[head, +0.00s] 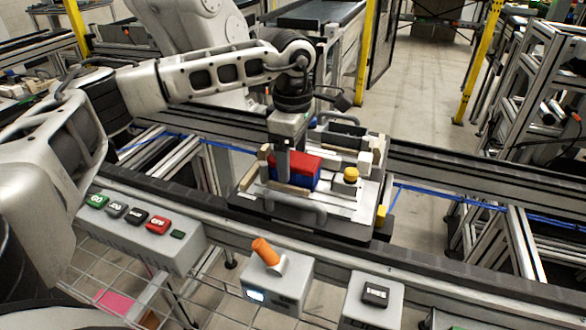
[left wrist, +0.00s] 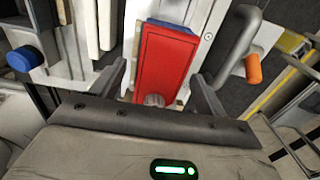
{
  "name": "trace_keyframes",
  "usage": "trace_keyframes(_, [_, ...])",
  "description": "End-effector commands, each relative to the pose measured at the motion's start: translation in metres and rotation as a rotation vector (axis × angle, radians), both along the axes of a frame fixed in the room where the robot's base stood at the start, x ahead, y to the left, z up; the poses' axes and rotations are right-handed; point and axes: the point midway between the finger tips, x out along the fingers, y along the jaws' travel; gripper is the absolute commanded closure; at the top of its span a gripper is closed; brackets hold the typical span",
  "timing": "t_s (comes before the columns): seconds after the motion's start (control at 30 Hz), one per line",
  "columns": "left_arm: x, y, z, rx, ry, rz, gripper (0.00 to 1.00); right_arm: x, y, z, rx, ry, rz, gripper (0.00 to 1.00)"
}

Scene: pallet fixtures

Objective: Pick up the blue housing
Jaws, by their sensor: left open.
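The blue housing (head: 306,179) sits in the pallet fixture (head: 340,208) with a red part (head: 298,161) covering its top. In the left wrist view the red part (left wrist: 165,65) fills the middle, and a blue edge of the housing (left wrist: 172,25) shows beyond it. My left gripper (head: 283,172) points down at the housing. In the left wrist view its two fingers (left wrist: 160,92) are spread, one on each side of the red part, with no clear grip on it. Whether a finger touches it I cannot tell. My right gripper is out of view.
The pallet sits on a conveyor rail (head: 440,262). A button box (head: 140,232) and a box with an orange lever (head: 265,252) stand nearer me.

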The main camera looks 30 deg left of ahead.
Motion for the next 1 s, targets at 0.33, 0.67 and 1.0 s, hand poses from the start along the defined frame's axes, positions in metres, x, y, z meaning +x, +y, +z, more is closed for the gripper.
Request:
trace_keyframes(0.33, [-0.0002,0.0002,-0.0149,0.000,0.000,0.001,0.25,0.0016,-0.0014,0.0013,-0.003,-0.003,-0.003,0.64])
trace_keyframes(0.67, [0.0000,0.0000,-0.0144,-0.001,-0.001,0.000,1.00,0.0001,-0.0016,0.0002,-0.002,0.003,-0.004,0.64])
trace_keyframes(1.0, [0.0006,-0.0006,-0.0066,-0.001,-0.002,-0.001,1.00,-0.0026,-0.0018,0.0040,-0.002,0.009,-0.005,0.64])
